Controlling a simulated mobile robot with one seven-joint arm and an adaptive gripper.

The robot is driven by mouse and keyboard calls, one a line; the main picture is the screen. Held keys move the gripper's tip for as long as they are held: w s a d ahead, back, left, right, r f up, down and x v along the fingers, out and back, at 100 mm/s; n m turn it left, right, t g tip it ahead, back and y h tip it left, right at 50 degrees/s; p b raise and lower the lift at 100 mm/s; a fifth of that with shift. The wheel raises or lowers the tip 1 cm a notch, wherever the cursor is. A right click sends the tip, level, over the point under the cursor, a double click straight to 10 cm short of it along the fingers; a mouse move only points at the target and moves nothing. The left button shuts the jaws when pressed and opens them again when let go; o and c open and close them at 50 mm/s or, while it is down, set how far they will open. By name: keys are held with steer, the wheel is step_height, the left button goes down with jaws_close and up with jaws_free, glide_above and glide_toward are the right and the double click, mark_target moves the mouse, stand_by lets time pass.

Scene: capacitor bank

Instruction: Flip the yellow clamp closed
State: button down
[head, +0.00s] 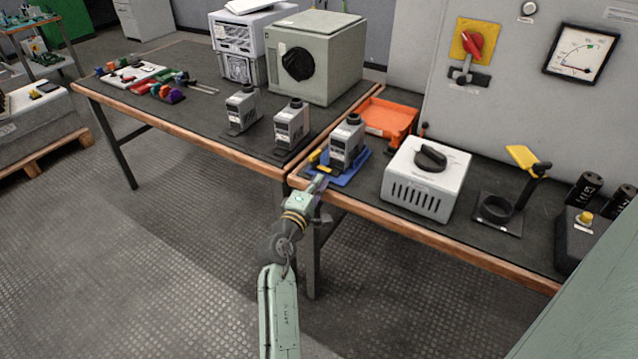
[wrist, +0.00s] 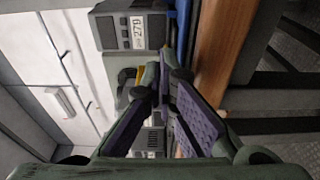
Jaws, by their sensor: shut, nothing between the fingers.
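A blue fixture (head: 352,178) at the bench's front left corner holds a grey meter (head: 347,142) and small yellow clamp parts (head: 318,155). In the wrist view, a yellow piece (wrist: 126,76) shows just left of my fingertips, partly hidden by a finger. My gripper (head: 319,183) is at the front edge of this fixture. In the wrist view my gripper (wrist: 163,75) has its fingertips together and empty; I cannot tell whether they touch the yellow part. Farther right, a black ring stand (head: 497,217) has a raised yellow lever (head: 522,157).
A white box with a black knob (head: 430,180) stands right of the fixture. An orange tray (head: 388,118) lies behind. More grey meters (head: 292,124) stand on the left bench. The wooden bench edge (wrist: 222,50) is close to my fingers. The floor in front is clear.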

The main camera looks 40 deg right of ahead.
steer(key=s+b, duration=0.1)
steer(key=s, duration=0.9)
steer(key=shift+s+a, duration=0.1)
steer(key=shift+a, duration=0.05)
